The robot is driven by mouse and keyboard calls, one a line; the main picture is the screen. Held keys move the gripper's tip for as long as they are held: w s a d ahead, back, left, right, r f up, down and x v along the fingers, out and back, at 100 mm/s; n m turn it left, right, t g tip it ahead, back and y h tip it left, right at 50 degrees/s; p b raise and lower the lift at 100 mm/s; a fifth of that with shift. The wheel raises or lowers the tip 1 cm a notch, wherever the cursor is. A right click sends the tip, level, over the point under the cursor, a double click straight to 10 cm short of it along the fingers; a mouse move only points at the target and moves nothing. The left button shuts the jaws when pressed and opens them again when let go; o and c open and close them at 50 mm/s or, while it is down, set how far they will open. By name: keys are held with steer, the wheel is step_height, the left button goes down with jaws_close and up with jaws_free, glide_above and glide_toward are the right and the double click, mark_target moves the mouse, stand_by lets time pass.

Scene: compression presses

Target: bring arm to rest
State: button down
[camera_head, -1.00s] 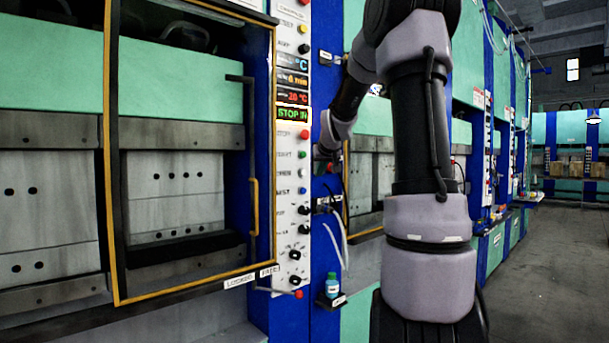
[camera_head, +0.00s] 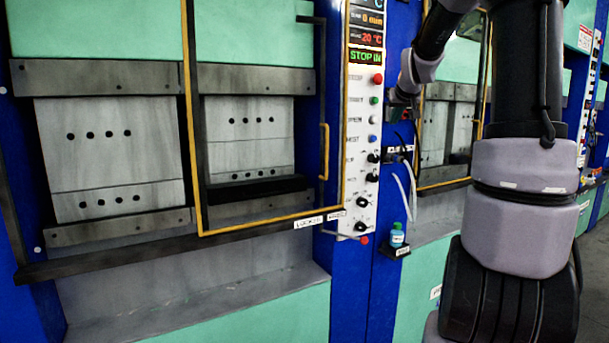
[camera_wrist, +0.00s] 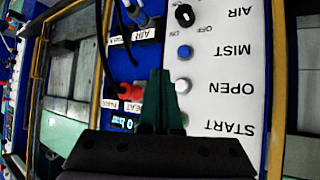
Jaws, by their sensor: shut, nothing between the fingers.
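My gripper (camera_wrist: 160,78) is shut and empty, its two dark green fingers together in front of the white control panel (camera_wrist: 228,70). The panel appears upside down in the wrist view, with the OPEN and START labels close to the fingers. Whether the fingertips touch anything cannot be told. In the head view my arm rises at the right and reaches over to the panel's right side. The gripper (camera_head: 402,98) shows there only as a small dark end below the grey wrist, partly hard to make out.
The press stands at left with its yellow-framed guard (camera_head: 188,120) beside the control panel (camera_head: 358,140). Hoses (camera_head: 405,190) hang right of the panel, above a small blue-green bottle (camera_head: 397,236) on a bracket. A second press stands behind my arm. Open floor is barely visible at far right.

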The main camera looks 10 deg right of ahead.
steer(key=s+a+f+g+y, duration=0.1)
steer(key=s+a, duration=0.5)
steer(key=s, duration=0.5)
steer(key=s+a+f+m+g+y, duration=0.1)
steer(key=s+a, duration=0.5)
steer(key=s, duration=0.6)
steer(key=s+a+f+m+g+y, duration=0.1)
steer(key=s+a+f+y, duration=0.1)
steer(key=s+a, duration=0.4)
steer(key=s, duration=0.5)
steer(key=shift+s+a+f+g, duration=0.15)
steer(key=shift+s+f+g, duration=0.05)
steer(key=shift+s+g, duration=0.1)
